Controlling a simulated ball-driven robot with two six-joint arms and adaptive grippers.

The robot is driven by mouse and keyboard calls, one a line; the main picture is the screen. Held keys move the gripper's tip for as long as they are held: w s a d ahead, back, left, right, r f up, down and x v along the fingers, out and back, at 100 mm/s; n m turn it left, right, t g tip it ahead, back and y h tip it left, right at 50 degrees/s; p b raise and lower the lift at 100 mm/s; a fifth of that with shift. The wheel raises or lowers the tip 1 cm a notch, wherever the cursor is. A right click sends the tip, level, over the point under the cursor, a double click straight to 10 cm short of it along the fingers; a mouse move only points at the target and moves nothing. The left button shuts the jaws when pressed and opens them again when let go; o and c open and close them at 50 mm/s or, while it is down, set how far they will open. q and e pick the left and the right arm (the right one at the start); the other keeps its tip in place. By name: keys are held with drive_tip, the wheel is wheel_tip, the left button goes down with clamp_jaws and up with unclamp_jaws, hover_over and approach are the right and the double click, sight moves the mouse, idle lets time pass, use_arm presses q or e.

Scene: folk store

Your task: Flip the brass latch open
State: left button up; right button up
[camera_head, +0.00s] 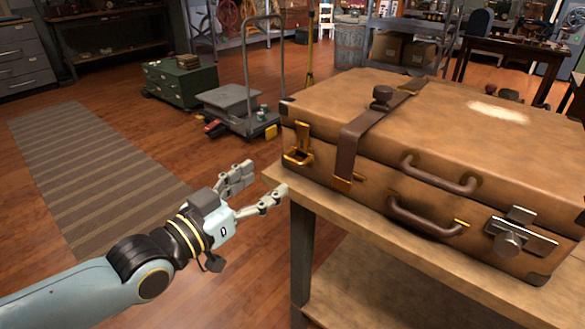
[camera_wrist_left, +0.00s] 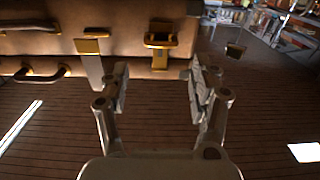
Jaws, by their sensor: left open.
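A brown leather suitcase (camera_head: 480,120) lies flat and shut on a wooden bench. The brass latch (camera_head: 298,150) is on its front face near the left corner. It has an upright plate on the lid part and a loop sticking out below. The latch also shows in the left wrist view (camera_wrist_left: 160,38), beyond the gap between the fingertips. My left gripper (camera_head: 262,184) is open and empty, in front of and below the latch, left of the bench corner and apart from the suitcase. My right gripper is in neither view.
A strap with a brass buckle (camera_head: 343,183) runs beside the latch. Two handles (camera_head: 425,217) and a silver latch (camera_head: 515,238) sit farther right. The bench edge (camera_head: 400,222) is close to my left gripper. Open floor lies to the left, with a striped rug (camera_head: 95,170).

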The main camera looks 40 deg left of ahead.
sight(293, 159)
use_arm(q)
drive_tip(key=w+b, duration=0.1)
drive_tip(key=w, duration=0.2)
drive_tip(key=w+b, duration=0.1)
drive_tip(key=w, duration=0.1)
drive_tip(key=w+b, duration=0.2)
drive_tip(key=w, duration=0.1)
drive_tip(key=shift+w+d+f, duration=0.15)
drive_tip(key=shift+w+d, duration=0.15)
drive_tip(key=shift+w, duration=0.3)
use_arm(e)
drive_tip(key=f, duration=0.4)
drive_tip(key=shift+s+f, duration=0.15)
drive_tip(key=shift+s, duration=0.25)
use_arm(q)
clamp_jaws()
